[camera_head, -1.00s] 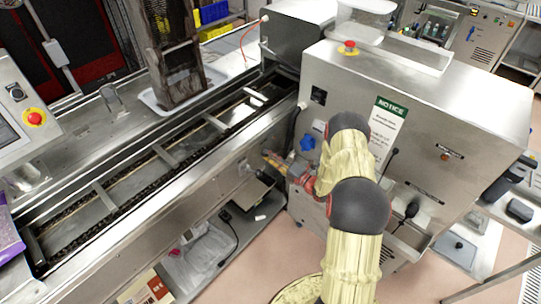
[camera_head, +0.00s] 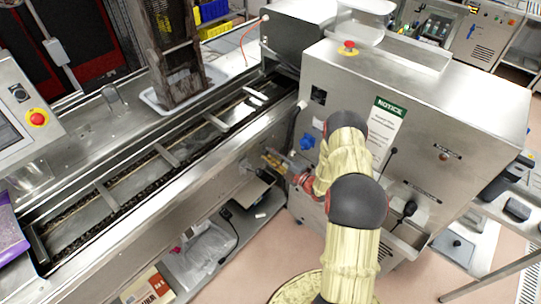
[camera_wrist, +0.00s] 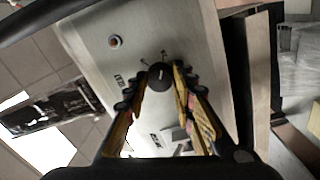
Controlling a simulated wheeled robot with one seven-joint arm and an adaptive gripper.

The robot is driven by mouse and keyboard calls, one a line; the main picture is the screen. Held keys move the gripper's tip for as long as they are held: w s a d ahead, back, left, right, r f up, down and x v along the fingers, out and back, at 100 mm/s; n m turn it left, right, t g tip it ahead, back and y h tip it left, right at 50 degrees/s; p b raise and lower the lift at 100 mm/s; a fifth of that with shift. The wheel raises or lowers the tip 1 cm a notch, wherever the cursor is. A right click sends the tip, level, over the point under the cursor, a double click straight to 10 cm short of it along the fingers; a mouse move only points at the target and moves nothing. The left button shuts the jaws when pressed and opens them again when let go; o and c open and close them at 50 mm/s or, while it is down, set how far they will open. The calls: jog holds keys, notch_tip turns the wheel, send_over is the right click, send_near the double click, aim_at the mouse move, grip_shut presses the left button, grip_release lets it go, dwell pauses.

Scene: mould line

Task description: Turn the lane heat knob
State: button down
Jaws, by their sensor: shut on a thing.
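The lane heat knob (camera_wrist: 160,76) is a round black knob on a pale metal panel (camera_wrist: 98,40) in the wrist view. Short dark marks are printed on the panel around it. My gripper (camera_wrist: 163,75) is shut on the knob, one yellow-and-black finger on each side of it. In the head view my gripper (camera_head: 272,161) is at the front side of the conveyor lane (camera_head: 135,193), and the knob is hidden or too small to make out.
A round button or lamp (camera_wrist: 115,41) sits on the same panel. In the head view a steel cabinet with a green notice (camera_head: 391,107) stands right of the lane, with a blue fitting (camera_head: 307,142) close to my arm. A low shelf (camera_head: 190,268) with a bag lies beneath the lane.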

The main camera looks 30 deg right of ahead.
dwell(0.3)
jog(key=c, duration=1.5)
grip_release()
jog(key=shift+s+d, duration=0.1)
jog(key=v, duration=1.1)
jog(key=shift+s+f, duration=0.1)
jog(key=shift+s, duration=0.3)
